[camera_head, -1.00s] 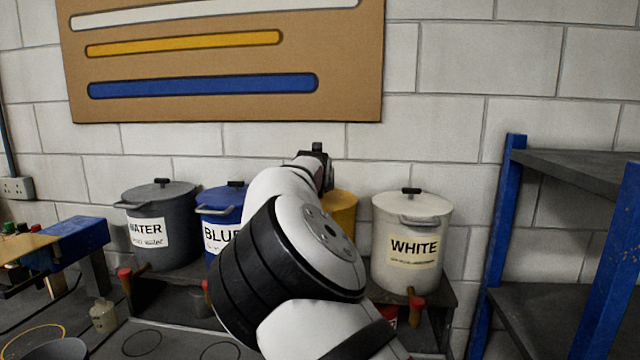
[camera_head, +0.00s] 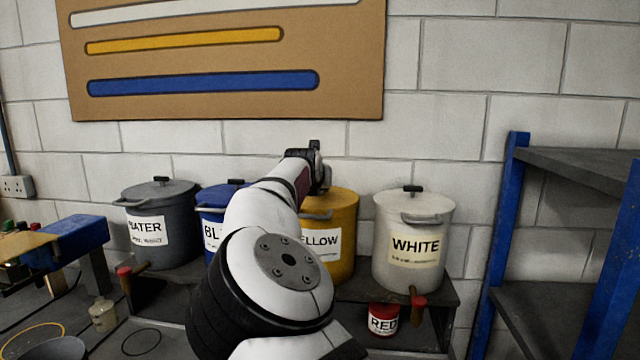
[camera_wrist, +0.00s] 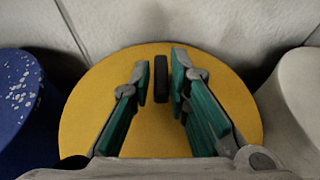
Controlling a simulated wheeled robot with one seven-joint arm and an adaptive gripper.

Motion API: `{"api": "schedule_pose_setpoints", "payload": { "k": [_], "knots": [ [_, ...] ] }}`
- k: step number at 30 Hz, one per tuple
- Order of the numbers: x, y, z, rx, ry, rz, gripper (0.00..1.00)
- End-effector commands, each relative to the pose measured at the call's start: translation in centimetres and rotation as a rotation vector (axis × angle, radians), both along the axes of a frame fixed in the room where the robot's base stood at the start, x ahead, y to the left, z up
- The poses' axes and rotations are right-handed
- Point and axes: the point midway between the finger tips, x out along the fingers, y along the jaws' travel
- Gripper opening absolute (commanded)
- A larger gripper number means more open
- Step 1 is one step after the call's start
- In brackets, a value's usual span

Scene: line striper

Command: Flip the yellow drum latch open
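The yellow drum (camera_head: 345,225) stands between the blue drum (camera_head: 215,202) and the white drum (camera_head: 414,270), its left part hidden by my arm. Its label shows only partly. In the wrist view the yellow lid (camera_wrist: 90,115) lies below my gripper, with a small black upright piece (camera_wrist: 161,78) on it that looks like the lid handle or latch; I cannot tell which. My gripper (camera_wrist: 160,85) is open, its teal-padded fingers on either side of this black piece, with a gap visible on both sides.
The grey water drum (camera_head: 165,255) stands at the left. A small red can (camera_head: 383,320) sits below the white drum. A blue-framed shelf (camera_head: 497,245) stands at the right. The block wall (camera_head: 450,120) is close behind the drums.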

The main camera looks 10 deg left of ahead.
Motion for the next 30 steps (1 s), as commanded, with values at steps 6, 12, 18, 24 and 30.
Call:
{"api": "schedule_pose_setpoints", "payload": {
  "k": [6,12,18,24,30],
  "knots": [
    [0.0,0.0,0.0,-0.001,0.001,0.0,0.32],
    [-0.3,0.0,0.1,0.0,0.001,-0.001,0.32],
    [-2.6,0.2,1.2,0.002,0.0,0.0,0.32],
    [-6.3,0.5,2.6,0.001,0.001,0.003,0.32],
    [-9.3,0.6,3.8,0.0,0.0,0.002,0.32]
  ]
}}
